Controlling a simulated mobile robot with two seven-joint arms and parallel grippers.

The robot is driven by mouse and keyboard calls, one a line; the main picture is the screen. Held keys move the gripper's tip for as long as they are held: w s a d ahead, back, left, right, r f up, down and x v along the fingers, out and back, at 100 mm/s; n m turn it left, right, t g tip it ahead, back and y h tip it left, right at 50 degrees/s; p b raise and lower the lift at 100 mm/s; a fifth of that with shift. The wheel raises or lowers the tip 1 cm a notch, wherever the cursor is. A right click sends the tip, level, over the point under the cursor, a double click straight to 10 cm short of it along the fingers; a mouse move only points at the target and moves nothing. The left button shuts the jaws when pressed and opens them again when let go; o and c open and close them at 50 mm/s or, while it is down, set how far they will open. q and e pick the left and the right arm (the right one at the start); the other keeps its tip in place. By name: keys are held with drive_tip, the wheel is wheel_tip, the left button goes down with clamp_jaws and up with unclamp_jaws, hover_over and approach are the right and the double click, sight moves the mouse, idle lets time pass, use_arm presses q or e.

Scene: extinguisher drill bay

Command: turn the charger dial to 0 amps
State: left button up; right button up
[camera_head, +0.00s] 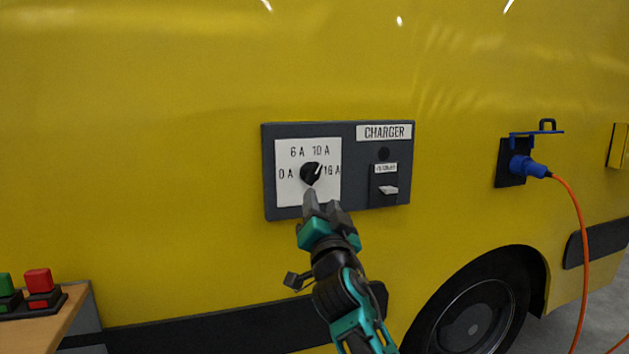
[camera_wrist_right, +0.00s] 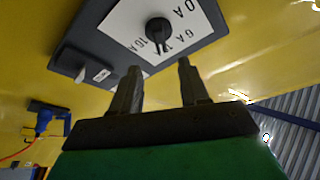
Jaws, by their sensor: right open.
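The charger dial (camera_head: 311,173) is a round black knob on a white plate marked 0 A, 6 A, 10 A and 16 A. Its pale pointer mark leans to the upper right, towards the 10 A and 16 A side; the exact setting is hard to tell. My right gripper (camera_head: 321,199) is open and empty, just below the dial in the head view. In the right wrist view the dial (camera_wrist_right: 158,31) shows beyond the gap between the spread fingertips (camera_wrist_right: 160,66), apart from them. My left gripper is not in view.
The dark charger panel (camera_head: 350,200) is on a yellow vehicle side (camera_head: 150,200). A pale lever (camera_head: 389,190) sticks out right of the dial. A blue plug (camera_head: 528,167) with an orange cable is farther right. A bench with green and red buttons (camera_head: 39,281) stands lower left.

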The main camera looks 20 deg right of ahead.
sight(315, 175)
drive_tip(key=b+x, duration=0.1)
drive_tip(key=x, duration=0.8)
drive_tip(key=shift+w+r, duration=0.15)
drive_tip(key=shift+w, duration=0.05)
drive_tip(key=shift+c, duration=0.3)
clamp_jaws()
